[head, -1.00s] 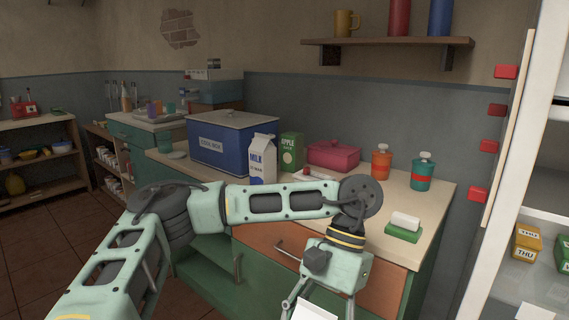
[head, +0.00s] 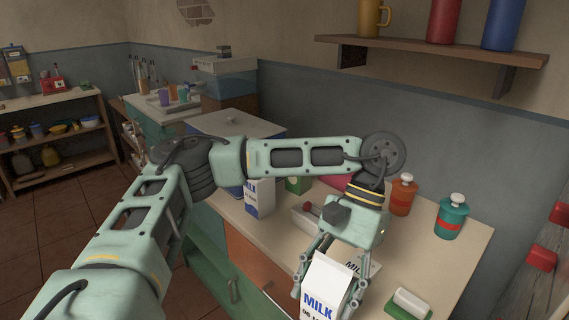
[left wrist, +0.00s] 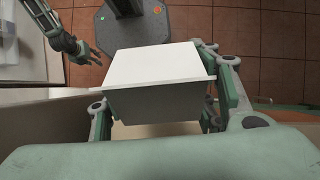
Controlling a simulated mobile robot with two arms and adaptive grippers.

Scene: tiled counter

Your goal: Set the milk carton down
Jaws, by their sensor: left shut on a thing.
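My left gripper (head: 328,272) is shut on a white milk carton (head: 322,292) with blue MILK lettering. The carton is held upright or nearly so at the front of the counter (head: 443,262); whether its base touches anything is out of view. In the left wrist view the carton (left wrist: 155,65) sits between the fingers. A second milk carton (head: 261,198) stands farther back on the counter, partly behind my arm. A pale patch lettered "MI" (head: 356,265) lies behind the held carton, partly hidden. My right gripper (left wrist: 86,54) is empty, fingers apart, in the left wrist view.
A white block on a green base (head: 409,304) is right of the held carton. Orange (head: 402,196) and teal (head: 451,218) canisters stand behind. A tray (head: 308,215), green carton (head: 299,185) and blue box (head: 215,128) are farther back. A shelf (head: 420,55) hangs above.

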